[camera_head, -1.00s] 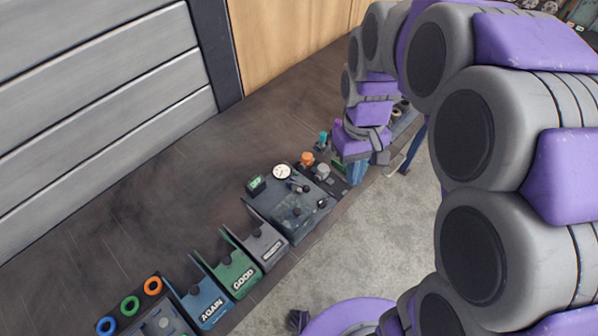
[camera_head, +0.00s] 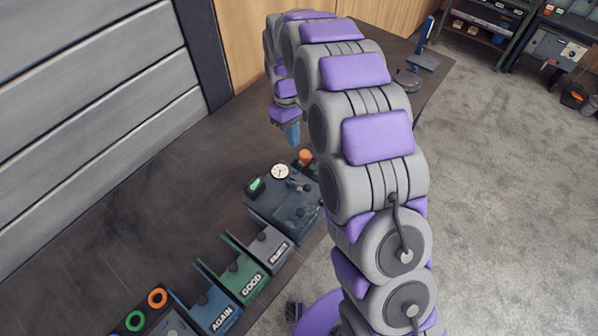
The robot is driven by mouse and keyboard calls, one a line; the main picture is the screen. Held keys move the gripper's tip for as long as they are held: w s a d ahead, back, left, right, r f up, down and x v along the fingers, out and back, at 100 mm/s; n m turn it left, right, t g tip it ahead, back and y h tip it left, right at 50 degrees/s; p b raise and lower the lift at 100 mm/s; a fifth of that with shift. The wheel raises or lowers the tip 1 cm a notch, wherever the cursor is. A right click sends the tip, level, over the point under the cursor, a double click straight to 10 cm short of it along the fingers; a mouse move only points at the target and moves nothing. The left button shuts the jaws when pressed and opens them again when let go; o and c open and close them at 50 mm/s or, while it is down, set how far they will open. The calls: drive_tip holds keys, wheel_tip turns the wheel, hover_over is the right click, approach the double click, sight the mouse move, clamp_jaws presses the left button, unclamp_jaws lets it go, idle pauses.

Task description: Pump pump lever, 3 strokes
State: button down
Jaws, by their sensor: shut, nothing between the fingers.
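My gripper (camera_head: 292,133) shows blue fingers pointing down over the bench, above and behind the gauge unit, with nothing visible in it. It is shut and apart from the unit as far as I can see. The dark gauge unit (camera_head: 288,208) carries a round white dial (camera_head: 280,171), a small green display (camera_head: 256,185) and several dark knobs or handles. I cannot tell which part, if any, is the pump lever. My arm hides the unit's right side and the bench behind it.
An orange-topped part (camera_head: 305,157) stands behind the unit. Bins marked REJECTS (camera_head: 272,247), GOOD (camera_head: 245,276) and AGAIN (camera_head: 216,306) line the front edge, with coloured rings at lower left. A blue upright stand (camera_head: 424,58) is at the far end. The left bench is bare.

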drive_tip(key=shift+w+a+f, duration=0.15)
drive_tip(key=shift+a, duration=0.05)
drive_tip(key=shift+d+f, duration=0.1)
drive_tip(key=shift+d, duration=0.05)
drive_tip(key=b, duration=0.2)
approach(301, 185)
drive_tip(key=f, duration=0.1)
drive_tip(key=w+a+f, duration=0.1)
drive_tip(key=f, duration=0.1)
drive_tip(key=shift+w+a, duration=0.1)
drive_tip(key=shift+s+d+f, duration=0.85)
drive_tip(key=shift+s, duration=0.05)
drive_tip(key=shift+s+d+f, duration=0.25)
drive_tip(key=shift+d+f, duration=0.05)
